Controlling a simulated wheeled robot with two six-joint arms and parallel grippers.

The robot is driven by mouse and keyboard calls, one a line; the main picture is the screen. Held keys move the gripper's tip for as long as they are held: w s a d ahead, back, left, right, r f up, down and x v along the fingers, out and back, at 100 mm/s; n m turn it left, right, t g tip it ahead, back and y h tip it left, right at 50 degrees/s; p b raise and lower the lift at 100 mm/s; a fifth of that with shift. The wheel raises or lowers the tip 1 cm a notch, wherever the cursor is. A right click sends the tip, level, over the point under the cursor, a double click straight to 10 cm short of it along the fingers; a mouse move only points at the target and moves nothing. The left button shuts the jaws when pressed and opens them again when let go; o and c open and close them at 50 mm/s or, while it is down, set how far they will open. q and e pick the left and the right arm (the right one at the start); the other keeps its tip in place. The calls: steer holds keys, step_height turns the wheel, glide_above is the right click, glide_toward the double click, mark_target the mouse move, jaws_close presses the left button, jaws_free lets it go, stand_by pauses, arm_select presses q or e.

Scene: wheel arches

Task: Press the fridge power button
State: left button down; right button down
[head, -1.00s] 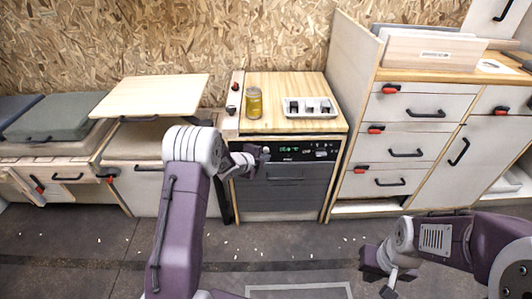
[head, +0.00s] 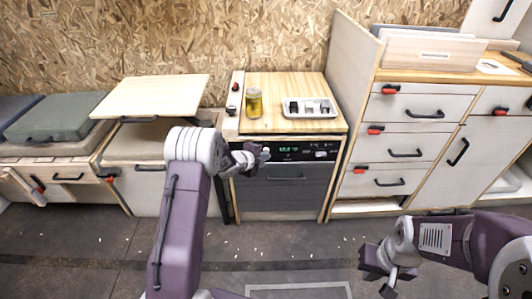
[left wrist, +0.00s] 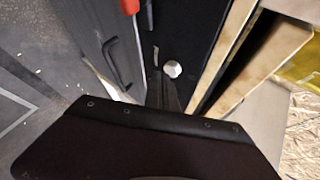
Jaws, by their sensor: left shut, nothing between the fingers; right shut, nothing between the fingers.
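The fridge (head: 282,188) is the dark-fronted unit under the wooden counter. Its black control strip (head: 318,154) runs along the top of the front, with a small lit green display (head: 288,150). My left gripper (head: 264,153) is shut and empty at the left end of this strip. In the left wrist view a round white button (left wrist: 172,69) sits on the black strip just beyond the shut fingertips (left wrist: 166,97). I cannot tell whether they touch. My right gripper (head: 387,284) is shut and empty at the lower right, away from the fridge.
A yellow jar (head: 254,102) and a white tray (head: 309,108) with small items stand on the counter (head: 283,84) above. Drawers (head: 404,143) with red latches stand to the right. The floor (head: 285,262) in front is mostly clear.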

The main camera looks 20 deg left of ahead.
arm_select(q)
steer(key=shift+w+a, duration=0.1)
steer(key=shift+w, duration=0.25)
stand_by(0.3)
steer(key=shift+s, duration=0.1)
steer(key=shift+s+d+b, duration=0.2)
steer(key=shift+s+b, duration=0.1)
steer(key=shift+s, duration=0.4)
steer(key=s+d+b, duration=0.1)
steer(key=s+b, duration=0.2)
steer(key=s, duration=0.2)
steer(key=shift+s+d, duration=0.35)
steer(key=shift+s, duration=0.05)
